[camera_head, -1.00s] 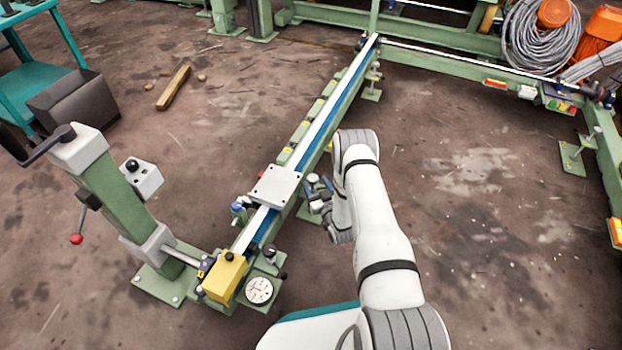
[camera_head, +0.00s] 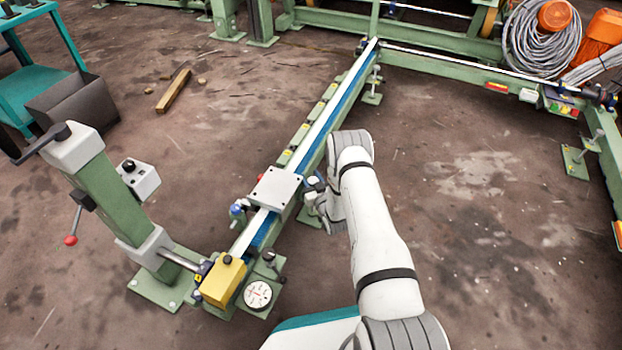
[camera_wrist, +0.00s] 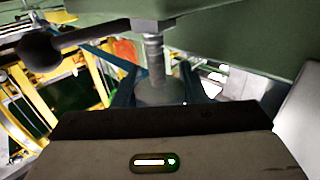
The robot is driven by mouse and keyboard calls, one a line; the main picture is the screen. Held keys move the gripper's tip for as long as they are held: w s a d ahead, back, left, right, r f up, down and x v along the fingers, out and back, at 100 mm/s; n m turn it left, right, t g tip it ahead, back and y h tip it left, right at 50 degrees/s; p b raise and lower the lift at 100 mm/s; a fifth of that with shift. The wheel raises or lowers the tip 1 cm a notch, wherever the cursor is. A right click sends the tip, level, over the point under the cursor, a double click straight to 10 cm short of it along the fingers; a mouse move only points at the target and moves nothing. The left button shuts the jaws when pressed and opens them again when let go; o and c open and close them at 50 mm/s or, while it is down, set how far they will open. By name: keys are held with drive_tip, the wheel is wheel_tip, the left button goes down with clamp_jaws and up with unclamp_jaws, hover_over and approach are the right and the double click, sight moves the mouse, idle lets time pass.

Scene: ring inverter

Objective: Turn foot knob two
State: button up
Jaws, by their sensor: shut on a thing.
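In the wrist view a grey round foot knob (camera_wrist: 158,92) sits on an upright threaded rod (camera_wrist: 154,55) under a green beam. My gripper (camera_wrist: 159,90) has its blue fingers on either side of the knob and is shut on it. The lower part of the knob is hidden behind my gripper's body. In the head view my gripper (camera_head: 314,188) is low at the right side of the green rail (camera_head: 318,150), close to the grey plate. The foot knob cannot be made out there.
A grey plate (camera_head: 275,188) lies across the rail just left of my gripper. A dark ball-ended lever (camera_wrist: 42,50) is at upper left in the wrist view. A yellow block (camera_head: 222,280) and a dial (camera_head: 257,295) are at the rail's near end. Floor right of my arm is clear.

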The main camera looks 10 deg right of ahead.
drive_tip(key=shift+a, duration=0.1)
drive_tip(key=c, duration=0.4)
drive_tip(key=m+h, duration=0.2)
drive_tip(key=h, duration=0.1)
drive_tip(key=shift+d+m+h, duration=0.2)
drive_tip(key=shift+m+h, duration=0.45)
drive_tip(key=shift+h, duration=0.4)
drive_tip(key=shift+d+m+h, duration=0.15)
drive_tip(key=shift+m+h, duration=0.5)
drive_tip(key=shift+h, duration=0.4)
drive_tip(key=o, duration=1)
drive_tip(key=shift+s, duration=0.1)
